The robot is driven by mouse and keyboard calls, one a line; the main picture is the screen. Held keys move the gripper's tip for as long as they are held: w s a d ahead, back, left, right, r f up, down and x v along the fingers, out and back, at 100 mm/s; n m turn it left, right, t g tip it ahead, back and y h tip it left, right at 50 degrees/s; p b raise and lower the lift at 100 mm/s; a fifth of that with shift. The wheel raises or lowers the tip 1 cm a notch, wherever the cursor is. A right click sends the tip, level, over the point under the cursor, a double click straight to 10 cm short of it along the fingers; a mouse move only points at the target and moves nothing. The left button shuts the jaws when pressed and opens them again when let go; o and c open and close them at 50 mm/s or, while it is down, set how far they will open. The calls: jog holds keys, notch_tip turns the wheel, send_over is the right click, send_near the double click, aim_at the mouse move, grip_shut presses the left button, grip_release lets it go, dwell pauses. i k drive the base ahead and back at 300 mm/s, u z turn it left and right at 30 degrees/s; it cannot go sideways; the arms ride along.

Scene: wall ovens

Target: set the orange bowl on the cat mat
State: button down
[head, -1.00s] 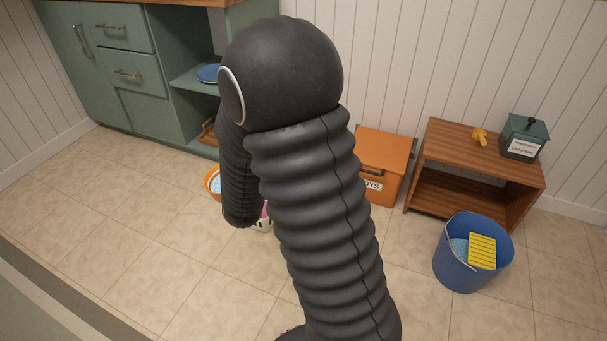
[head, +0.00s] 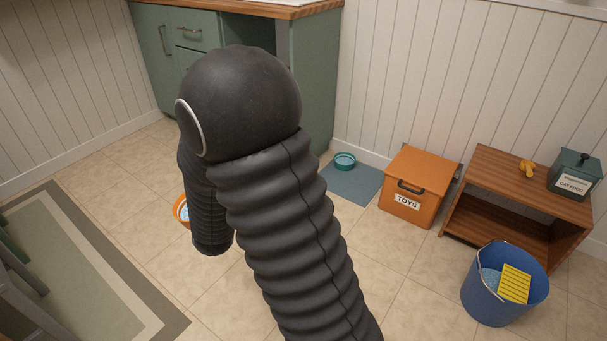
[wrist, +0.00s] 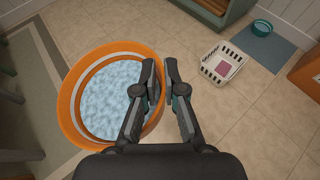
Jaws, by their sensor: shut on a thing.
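The orange bowl (wrist: 69,112) is filled with something pale blue and has a white inner wall. My gripper (wrist: 160,68) is shut on its right rim in the wrist view, one finger inside and one outside. In the head view only a sliver of the bowl (head: 181,211) shows left of my arm; my fingers are hidden there. The grey-blue mat (head: 352,189) lies on the floor by the cabinet's end, apart from the bowl. A teal bowl (head: 344,163) stands on its far part. The mat (wrist: 281,50) also shows at the wrist view's upper right.
A white basket (wrist: 217,69) with something pink stands on the floor between the orange bowl and the mat. An orange toy box (head: 410,205), a wooden shelf (head: 525,185) and a blue bucket (head: 490,300) stand right. A rug (head: 85,270) lies left.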

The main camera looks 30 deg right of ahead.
aim_at(343, 187)
jog(key=u, duration=0.4)
jog(key=i, duration=1.2)
jog(key=z, duration=0.95)
jog(key=i, duration=0.3)
jog(key=z, duration=0.35)
